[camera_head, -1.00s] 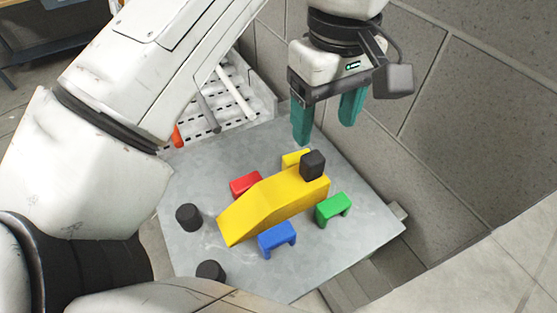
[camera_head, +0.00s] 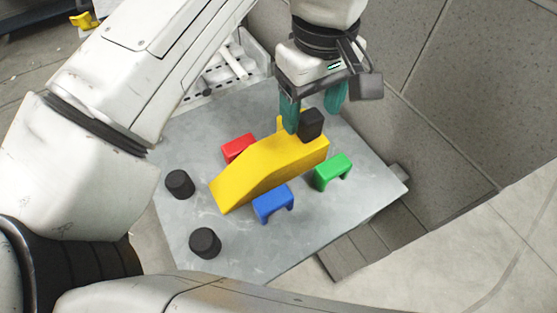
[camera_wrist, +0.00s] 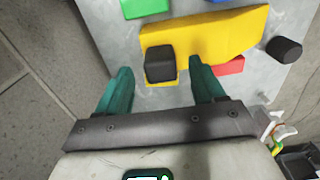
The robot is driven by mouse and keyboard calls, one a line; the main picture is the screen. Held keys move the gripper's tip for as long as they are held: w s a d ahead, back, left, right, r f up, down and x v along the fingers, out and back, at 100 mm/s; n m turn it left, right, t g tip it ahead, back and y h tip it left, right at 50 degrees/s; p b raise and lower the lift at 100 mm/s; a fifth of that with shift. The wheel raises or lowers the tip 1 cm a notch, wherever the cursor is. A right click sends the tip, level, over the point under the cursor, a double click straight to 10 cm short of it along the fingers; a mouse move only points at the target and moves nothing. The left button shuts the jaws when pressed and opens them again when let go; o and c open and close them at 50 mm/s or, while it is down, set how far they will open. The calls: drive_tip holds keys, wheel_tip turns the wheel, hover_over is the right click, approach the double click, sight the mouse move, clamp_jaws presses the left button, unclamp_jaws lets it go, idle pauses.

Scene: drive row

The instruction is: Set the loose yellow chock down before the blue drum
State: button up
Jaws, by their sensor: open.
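No blue drum shows in either view. My gripper (camera_head: 313,107) is open and empty, pointing down over the far side of the table, close to a black block (camera_head: 311,125). That block stands on the high end of a yellow ramp (camera_head: 265,172). In the wrist view, the black block (camera_wrist: 160,63) shows between and just beyond the fingertips (camera_wrist: 161,68). A separate yellow object (camera_head: 84,20) lies far off at the upper left; I cannot tell which is the loose chock.
A grey table (camera_head: 320,235) carries a red arch block (camera_head: 237,147), a blue one (camera_head: 272,203) and a green one (camera_head: 331,171) beside the ramp. Two black cylinders (camera_head: 180,184) (camera_head: 205,243) stand at left. A stone wall (camera_head: 465,85) rises close behind at right.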

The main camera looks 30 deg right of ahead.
sight(311, 115)
drive_tip(key=shift+f+b, duration=1.1)
drive_tip(key=shift+f, duration=0.4)
clamp_jaws()
